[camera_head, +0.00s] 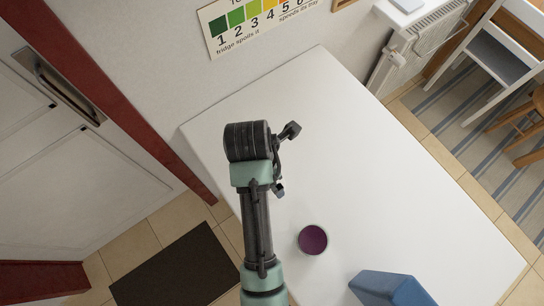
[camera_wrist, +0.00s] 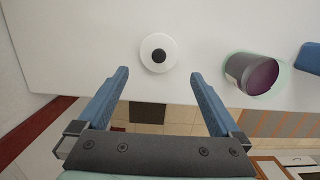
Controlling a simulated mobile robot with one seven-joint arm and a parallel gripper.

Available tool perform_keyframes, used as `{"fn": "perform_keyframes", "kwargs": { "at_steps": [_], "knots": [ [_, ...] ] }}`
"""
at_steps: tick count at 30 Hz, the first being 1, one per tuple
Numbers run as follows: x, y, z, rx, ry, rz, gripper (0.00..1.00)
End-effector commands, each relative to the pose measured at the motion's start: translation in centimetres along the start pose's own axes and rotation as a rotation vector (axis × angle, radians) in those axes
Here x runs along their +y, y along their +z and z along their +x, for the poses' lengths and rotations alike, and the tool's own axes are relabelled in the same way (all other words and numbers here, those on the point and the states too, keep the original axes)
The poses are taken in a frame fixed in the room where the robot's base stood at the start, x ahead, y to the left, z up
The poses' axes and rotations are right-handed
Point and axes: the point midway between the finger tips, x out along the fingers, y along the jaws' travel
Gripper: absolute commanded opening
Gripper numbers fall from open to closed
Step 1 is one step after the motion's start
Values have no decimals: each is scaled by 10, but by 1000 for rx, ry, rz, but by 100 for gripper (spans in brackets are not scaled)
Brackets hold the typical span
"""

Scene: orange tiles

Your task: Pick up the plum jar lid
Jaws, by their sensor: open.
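A round plum-coloured top (camera_head: 312,240) shows on the white table in the head view, right of my arm. In the wrist view the plum face (camera_wrist: 262,76) sits on a grey, cylinder-like body, with a pale green rim around its base. I cannot tell whether the plum part is a separate lid. My gripper (camera_wrist: 159,75) is open and empty over the table edge in the wrist view, left of the plum thing and apart from it. A white disc (camera_wrist: 147,60) with a dark centre lies just beyond the fingertips; the head view does not show it clearly.
A blue object (camera_head: 390,288) stands near the table's front, right of the plum thing; it also shows at the wrist view's right edge (camera_wrist: 308,58). The white table (camera_head: 400,190) is bare to the right and back. A dark mat (camera_head: 175,270) lies on the floor.

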Motion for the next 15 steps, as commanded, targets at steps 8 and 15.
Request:
{"fn": "perform_keyframes", "kwargs": {
  "at_steps": [8,15],
  "knots": [
    [0,1,37,-1,3,3,100],
    [-1,2,55,1,0,4,100]
  ]
}}
